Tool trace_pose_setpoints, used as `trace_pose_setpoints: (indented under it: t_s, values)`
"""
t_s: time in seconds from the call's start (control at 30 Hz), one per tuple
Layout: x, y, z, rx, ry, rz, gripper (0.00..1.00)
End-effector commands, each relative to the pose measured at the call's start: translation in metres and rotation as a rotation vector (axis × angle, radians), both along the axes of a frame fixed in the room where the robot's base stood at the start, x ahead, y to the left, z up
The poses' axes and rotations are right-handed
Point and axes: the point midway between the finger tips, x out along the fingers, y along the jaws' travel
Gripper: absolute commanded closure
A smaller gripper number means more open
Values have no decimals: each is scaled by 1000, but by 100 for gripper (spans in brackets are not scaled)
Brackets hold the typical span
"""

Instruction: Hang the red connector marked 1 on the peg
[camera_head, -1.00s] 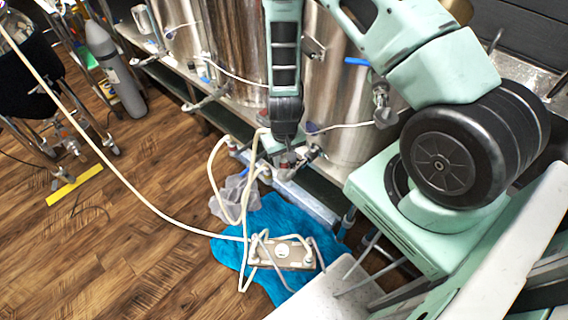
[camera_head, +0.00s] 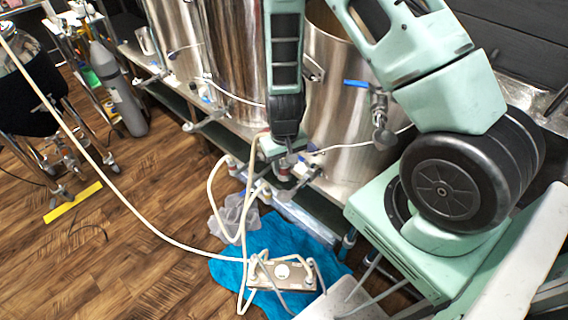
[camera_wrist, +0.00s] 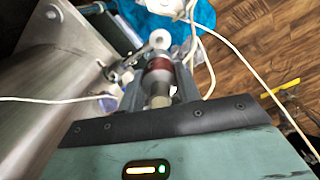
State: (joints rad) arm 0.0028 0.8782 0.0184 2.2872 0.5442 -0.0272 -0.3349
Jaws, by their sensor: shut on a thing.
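My gripper (camera_wrist: 156,92) is shut on the red connector (camera_wrist: 159,66), a dark red, cylindrical piece with pale metal ends, which sits between the two fingers in the wrist view. In the head view my gripper (camera_head: 286,162) hangs down in front of the steel tanks; the connector is small and mostly hidden there. I cannot read its number. A white round piece (camera_wrist: 160,39) shows just beyond it; I cannot tell whether it touches the connector. I cannot make out the peg in either view.
Steel tanks (camera_head: 342,120) with valves stand close behind my gripper. Cream hoses (camera_head: 213,190) loop beside it to a pump-like box (camera_head: 266,284) on a blue cloth (camera_head: 228,273). A grey gas bottle (camera_head: 118,92) stands far left. Wooden floor (camera_head: 150,255) at left is mostly open.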

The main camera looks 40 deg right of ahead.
Motion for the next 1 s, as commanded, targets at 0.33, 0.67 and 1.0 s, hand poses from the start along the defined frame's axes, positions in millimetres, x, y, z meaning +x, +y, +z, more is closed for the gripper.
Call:
trace_pose_setpoints:
  t_s: [0.33, 0.67, 1.0]
  values:
    - [0, 0, 22, 0, -1, 1, 93]
    - [0, 0, 41, 0, -1, 0, 93]
    - [0, 0, 43, 0, -1, 0, 93]
